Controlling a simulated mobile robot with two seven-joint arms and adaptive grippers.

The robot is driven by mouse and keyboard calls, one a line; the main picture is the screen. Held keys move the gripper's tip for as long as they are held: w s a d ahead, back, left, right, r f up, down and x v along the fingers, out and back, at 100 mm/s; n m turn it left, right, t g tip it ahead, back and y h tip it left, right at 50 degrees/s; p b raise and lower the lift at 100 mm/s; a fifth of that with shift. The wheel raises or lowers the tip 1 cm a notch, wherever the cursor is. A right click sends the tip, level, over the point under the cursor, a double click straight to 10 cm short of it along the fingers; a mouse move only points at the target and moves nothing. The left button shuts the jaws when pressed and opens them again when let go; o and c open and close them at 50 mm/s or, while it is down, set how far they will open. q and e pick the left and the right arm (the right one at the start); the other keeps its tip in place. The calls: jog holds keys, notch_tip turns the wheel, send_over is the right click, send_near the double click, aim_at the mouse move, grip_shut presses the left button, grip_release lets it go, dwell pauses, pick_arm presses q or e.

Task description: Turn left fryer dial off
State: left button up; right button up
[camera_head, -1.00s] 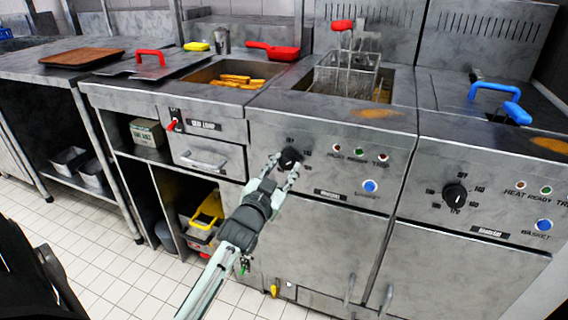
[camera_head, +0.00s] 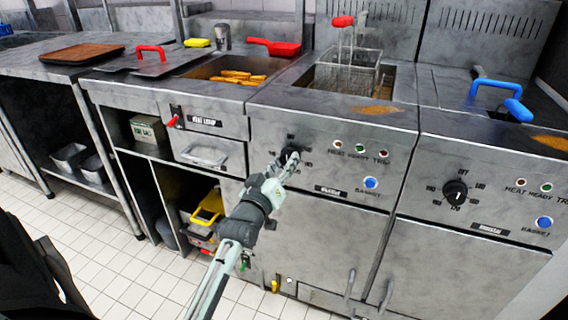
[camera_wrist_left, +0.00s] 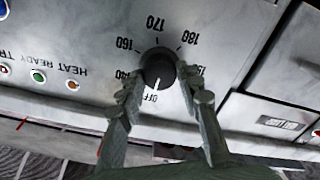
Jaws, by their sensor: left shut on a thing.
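The left fryer's black dial (camera_head: 289,155) is on the left fryer's front panel. My left gripper (camera_head: 287,161) is shut on this dial, and the fingers partly cover it in the head view. In the left wrist view the dial (camera_wrist_left: 158,68) sits between the two fingertips (camera_wrist_left: 161,84), one on each side. Its pale pointer mark faces the OFF label, with temperature numbers around the rest of the dial. My right gripper is not in view.
The right fryer has its own black dial (camera_head: 454,192). A blue basket button (camera_head: 370,182) and small lamps (camera_head: 360,149) lie right of the left dial. A wire basket (camera_head: 347,72) hangs over the left fryer's vat. White floor tiles (camera_head: 100,265) are clear in front.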

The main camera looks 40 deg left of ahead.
pick_arm(q)
jog(key=shift+n, duration=0.4)
jog(key=o, duration=1.2)
jog(key=shift+c, duration=0.2)
jog(key=shift+s, duration=0.1)
jog(key=v, duration=1.2)
jog(key=shift+d, duration=0.1)
